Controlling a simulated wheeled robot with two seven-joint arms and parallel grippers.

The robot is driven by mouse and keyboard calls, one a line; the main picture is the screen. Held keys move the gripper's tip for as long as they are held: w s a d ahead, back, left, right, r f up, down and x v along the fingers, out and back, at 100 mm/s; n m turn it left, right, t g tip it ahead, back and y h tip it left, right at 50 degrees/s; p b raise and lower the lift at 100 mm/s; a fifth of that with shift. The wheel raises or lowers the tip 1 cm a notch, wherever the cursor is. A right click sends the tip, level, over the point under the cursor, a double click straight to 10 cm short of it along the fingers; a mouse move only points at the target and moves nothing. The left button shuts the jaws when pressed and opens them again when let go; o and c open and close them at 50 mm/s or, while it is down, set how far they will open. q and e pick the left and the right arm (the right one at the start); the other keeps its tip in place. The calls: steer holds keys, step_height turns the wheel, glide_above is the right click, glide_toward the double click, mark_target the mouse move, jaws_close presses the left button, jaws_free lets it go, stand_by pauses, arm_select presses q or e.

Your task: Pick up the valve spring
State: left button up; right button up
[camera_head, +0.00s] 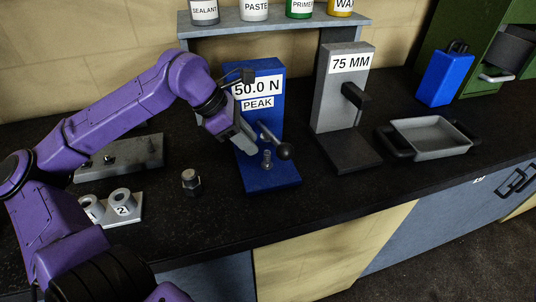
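A small grey upright piece, likely the valve spring (267,160), stands on the base of the blue tester (262,181), whose labels read 50.0 N and PEAK; its coils are too small to make out. The tester's lever with a black knob (284,151) reaches out just above and to the right of this piece. My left gripper (246,141) hangs in front of the tester's upright, above and left of the piece and apart from it. Its grey fingers overlap from this angle, so their gap is hidden. My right gripper is not in view.
A grey 75 MM stand (345,110) is right of the tester, then a grey tray (432,135) with black handles and a blue block (443,78). A dark hex-shaped piece (191,183) and numbered cups (122,201) stand at left. A shelf with tins (275,24) is behind.

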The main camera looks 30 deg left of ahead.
mark_target(265, 150)
arm_select(q)
steer(key=w+f, duration=0.1)
steer(key=w+d+f, duration=0.1)
steer(key=f, duration=0.1)
steer(key=w+d+f, duration=0.1)
steer(key=w+f, duration=0.1)
steer(key=shift+f+p, duration=0.2)
steer(key=shift+p, duration=0.15)
steer(key=shift+s+d+r, duration=0.1)
steer(key=shift+s, duration=0.35)
steer(key=shift+w, duration=0.1)
jaws_close()
